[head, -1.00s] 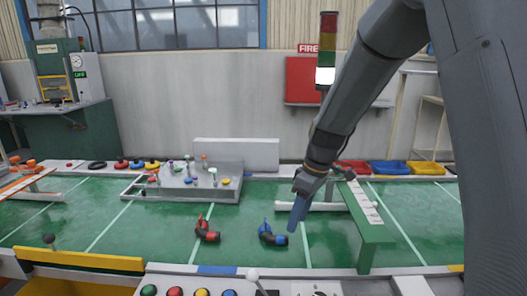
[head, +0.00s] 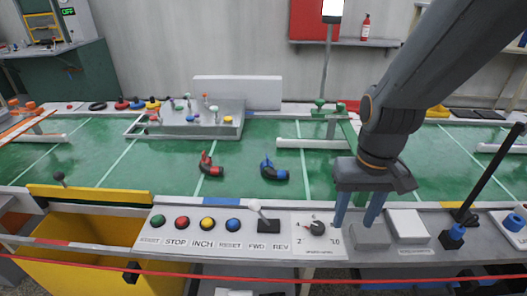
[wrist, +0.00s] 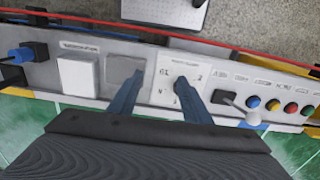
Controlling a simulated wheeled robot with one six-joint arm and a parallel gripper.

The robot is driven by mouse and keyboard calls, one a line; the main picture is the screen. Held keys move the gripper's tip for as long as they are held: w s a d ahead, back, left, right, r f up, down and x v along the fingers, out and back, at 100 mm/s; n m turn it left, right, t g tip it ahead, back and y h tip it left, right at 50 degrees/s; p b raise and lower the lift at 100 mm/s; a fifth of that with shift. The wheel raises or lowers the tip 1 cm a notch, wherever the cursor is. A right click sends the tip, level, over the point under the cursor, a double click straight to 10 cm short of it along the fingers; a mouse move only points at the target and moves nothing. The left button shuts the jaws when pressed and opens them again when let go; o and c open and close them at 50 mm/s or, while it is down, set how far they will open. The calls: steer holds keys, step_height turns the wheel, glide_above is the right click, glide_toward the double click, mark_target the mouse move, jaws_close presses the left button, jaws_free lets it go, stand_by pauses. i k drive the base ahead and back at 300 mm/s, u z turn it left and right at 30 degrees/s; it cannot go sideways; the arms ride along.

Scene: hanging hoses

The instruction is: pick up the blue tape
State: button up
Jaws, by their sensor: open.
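A small blue roll (head: 137,103) stands at the back left of the green table, between a red and a yellow one. It is too small to tell for sure that it is the blue tape. A flat blue strip (head: 178,205) also lies on the table's front rim. My gripper (head: 354,224) is far to the right of both, pointing down over the front control panel. Its blue fingers are apart and nothing shows between them. In the wrist view my gripper (wrist: 161,80) has its fingertips near the panel's dial (wrist: 180,84).
The control panel has coloured buttons (head: 207,223), a lever (head: 255,206) and a black post (head: 490,175) at right. A red and a blue curved hose piece (head: 272,170) lie on the green surface. A grey block with knobs (head: 195,125) stands behind. A red rope (head: 200,271) crosses in front.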

mark_target(267, 163)
steer(key=z, duration=0.2)
steer(key=k, duration=0.95)
steer(key=u, duration=0.5)
steer(key=i, duration=1)
